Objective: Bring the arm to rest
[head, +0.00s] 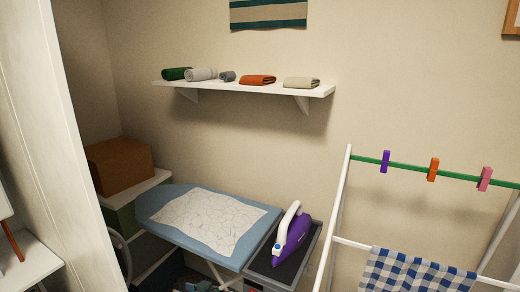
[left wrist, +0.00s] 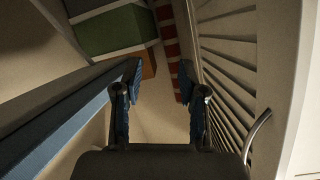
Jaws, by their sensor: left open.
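My left gripper (left wrist: 161,85) shows in the left wrist view with its two blue-padded fingers spread apart and nothing between them. A blue edge (left wrist: 60,125) runs along the left of that view and a slatted pale panel (left wrist: 235,75) along the right, both close beside the fingers. A green box (left wrist: 110,30) lies beyond the fingertips. In the head view I cannot make out either gripper clearly; small dark shapes at the bottom edge are too cut off to identify. My right gripper is in neither view.
A blue ironing board (head: 158,197) bears a white cloth (head: 208,214), beside a purple iron (head: 291,240) on a dark stand. A drying rack (head: 338,200) with a checked towel (head: 410,272) stands right. A wall shelf (head: 240,87) holds rolled and folded towels. A brown box (head: 120,165) sits left.

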